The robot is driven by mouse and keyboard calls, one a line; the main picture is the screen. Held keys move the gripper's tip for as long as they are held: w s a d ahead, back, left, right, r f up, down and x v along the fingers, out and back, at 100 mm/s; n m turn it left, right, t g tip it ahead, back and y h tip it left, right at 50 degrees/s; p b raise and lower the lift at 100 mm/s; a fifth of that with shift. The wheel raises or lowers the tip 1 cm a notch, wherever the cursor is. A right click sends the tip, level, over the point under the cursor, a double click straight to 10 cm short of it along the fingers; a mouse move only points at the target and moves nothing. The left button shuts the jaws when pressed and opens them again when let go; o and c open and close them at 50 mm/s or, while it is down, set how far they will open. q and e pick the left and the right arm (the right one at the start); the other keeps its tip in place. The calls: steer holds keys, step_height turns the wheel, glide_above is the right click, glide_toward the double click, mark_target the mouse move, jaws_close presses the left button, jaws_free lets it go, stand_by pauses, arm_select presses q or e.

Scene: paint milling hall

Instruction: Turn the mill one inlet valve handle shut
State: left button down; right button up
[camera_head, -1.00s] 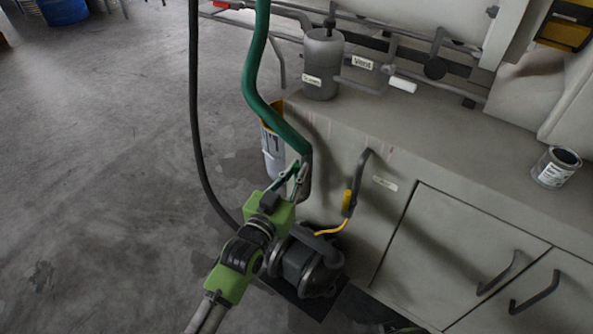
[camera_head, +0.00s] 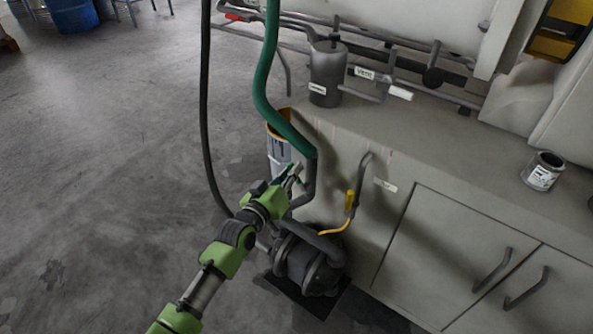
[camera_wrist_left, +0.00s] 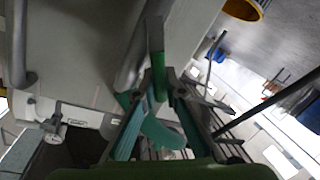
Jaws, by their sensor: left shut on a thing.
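My left gripper (camera_head: 295,173) reaches up beside the grey lower bend of the green pipe (camera_head: 264,80), at the corner of the grey cabinet. In the left wrist view, its two fingers (camera_wrist_left: 158,88) with teal pads converge on a narrow green piece, which looks like a valve handle (camera_wrist_left: 157,66), and are shut on it. The handle stands beside a grey pipe (camera_wrist_left: 138,55). No label naming mill one is readable on it. In the head view the fingers and wrist hide the handle. My right gripper is not in view.
A dark pump (camera_head: 308,262) sits on the floor below my left wrist. A black hose (camera_head: 206,120) hangs to the left. A yellow-gripped lever or hose (camera_head: 349,200) is on the cabinet front (camera_head: 400,250). A paint can (camera_head: 542,171) stands on top.

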arm_select(q)
steer(key=shift+w+a+f+n, duration=0.2)
steer(key=shift+a+n, duration=0.1)
steer(key=shift+n, duration=0.2)
steer(key=shift+w+a+f+n, duration=0.1)
steer(key=shift+f+n, duration=0.05)
steer(key=shift+n, duration=0.15)
steer(key=f+n+b, duration=0.1)
steer(key=n+b, duration=0.1)
steer(key=a+f+n+g+h+b, duration=0.1)
steer(key=f+n+b, duration=0.1)
steer(key=n, duration=0.1)
steer(key=w+f+n+g+b, duration=0.1)
steer(key=f+n+b, duration=0.1)
steer(key=n, duration=0.1)
steer(key=shift+w+a+h, duration=0.1)
steer(key=shift+a+h, duration=0.25)
steer(key=shift+h, duration=0.05)
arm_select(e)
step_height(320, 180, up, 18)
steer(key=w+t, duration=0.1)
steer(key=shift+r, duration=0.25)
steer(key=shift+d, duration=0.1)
arm_select(q)
steer(key=c, duration=2.1)
jaws_free()
